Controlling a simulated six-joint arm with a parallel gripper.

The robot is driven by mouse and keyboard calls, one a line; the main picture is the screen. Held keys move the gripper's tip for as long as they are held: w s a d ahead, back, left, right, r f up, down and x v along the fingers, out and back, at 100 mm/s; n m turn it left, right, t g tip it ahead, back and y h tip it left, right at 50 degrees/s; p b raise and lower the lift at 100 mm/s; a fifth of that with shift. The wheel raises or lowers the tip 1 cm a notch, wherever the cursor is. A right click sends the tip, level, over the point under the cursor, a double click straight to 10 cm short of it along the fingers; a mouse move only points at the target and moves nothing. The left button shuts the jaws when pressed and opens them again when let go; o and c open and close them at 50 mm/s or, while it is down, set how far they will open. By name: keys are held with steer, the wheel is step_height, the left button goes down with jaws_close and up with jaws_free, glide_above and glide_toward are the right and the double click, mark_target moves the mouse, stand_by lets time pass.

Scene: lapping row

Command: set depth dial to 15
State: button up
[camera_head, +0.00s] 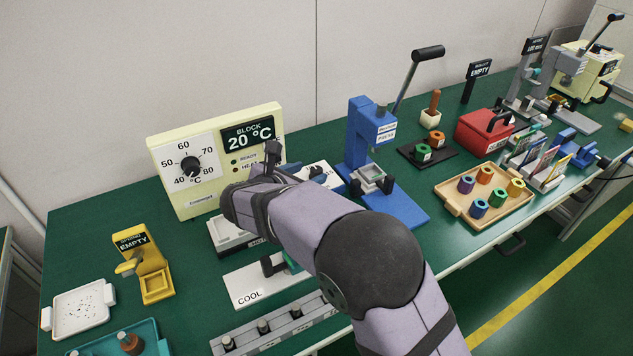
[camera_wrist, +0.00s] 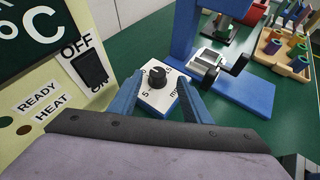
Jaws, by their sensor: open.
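The depth dial is a black round knob (camera_wrist: 157,77) on a white plate marked with a 5 and "mm". Other scale marks are partly covered, and I cannot read the pointer's setting. In the head view the knob (camera_head: 317,173) shows just beyond my wrist, left of the blue press. My gripper (camera_wrist: 159,80) is open. Its two blue fingers stand either side of the knob in the wrist view, with visible gaps. I cannot tell whether the fingertips are down at the knob's height. In the head view my arm largely hides the fingers.
The cream heater box (camera_head: 223,112), reading 20 °C, stands close on the left, with its on/off switch (camera_wrist: 89,67) near the left finger. The blue press (camera_head: 374,150) with its lever stands to the right. A wooden tray (camera_head: 446,192) of coloured rings lies farther right.

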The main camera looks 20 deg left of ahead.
mark_target(316, 169)
steer(key=shift+s+a+f+n+t, duration=0.3)
steer(key=shift+s+n+t, duration=0.1)
steer(key=shift+n+t, duration=0.25)
steer(key=shift+x, duration=3.65)
steer(key=shift+c, duration=0.2)
steer(key=c, duration=1)
